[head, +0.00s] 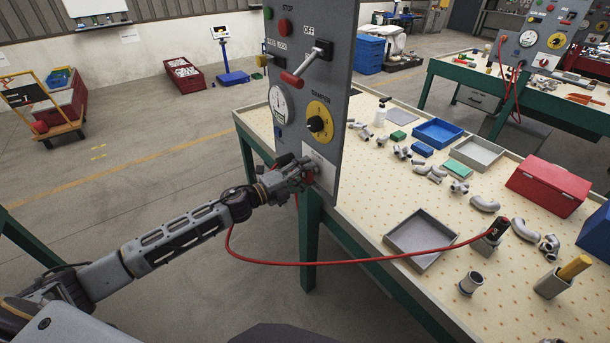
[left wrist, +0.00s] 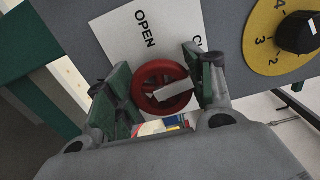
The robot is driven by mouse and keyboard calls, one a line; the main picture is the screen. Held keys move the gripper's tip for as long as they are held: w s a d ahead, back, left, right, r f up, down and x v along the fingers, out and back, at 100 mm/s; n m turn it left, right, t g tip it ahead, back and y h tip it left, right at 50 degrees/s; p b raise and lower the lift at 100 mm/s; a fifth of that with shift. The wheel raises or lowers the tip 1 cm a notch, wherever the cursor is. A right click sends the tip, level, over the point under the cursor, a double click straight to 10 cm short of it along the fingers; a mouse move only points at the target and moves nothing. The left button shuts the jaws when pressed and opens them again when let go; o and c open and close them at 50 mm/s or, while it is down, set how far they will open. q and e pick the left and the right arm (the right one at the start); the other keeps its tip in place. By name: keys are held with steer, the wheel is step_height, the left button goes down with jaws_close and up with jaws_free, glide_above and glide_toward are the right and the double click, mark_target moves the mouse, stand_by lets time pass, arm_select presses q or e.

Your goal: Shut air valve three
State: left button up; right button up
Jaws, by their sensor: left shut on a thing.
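The air valve is a small red handwheel (left wrist: 158,82) low on a grey upright panel (head: 335,80). A white plate (left wrist: 135,33) behind it reads OPEN; a second word starting with C is cut off by a finger. A pale bar or mark lies across the wheel's lower right. My left gripper (head: 300,174) is at the panel, its two fingers on either side of the wheel and shut on it. In the head view the gripper mostly hides the wheel. No number for the valve is readable. My right gripper is not in view.
Above the wheel are a yellow damper dial (head: 319,123), a gauge (head: 278,105) and a red-handled lever (head: 305,66). A red hose (head: 350,262) loops in front of the table. The perforated tabletop (head: 370,205) holds trays, pipe fittings and a red box (head: 547,186).

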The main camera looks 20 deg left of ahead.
arm_select(q)
steer(key=shift+m, duration=0.8)
steer(key=shift+o, duration=0.2)
steer(key=shift+c, duration=0.2)
steer(key=o, duration=1.1)
steer(key=shift+c, duration=0.2)
steer(key=shift+s+a, duration=0.1)
steer(key=shift+s, duration=0.1)
steer(key=v, duration=1.1)
steer(key=shift+s+a, duration=0.2)
stand_by(0.8)
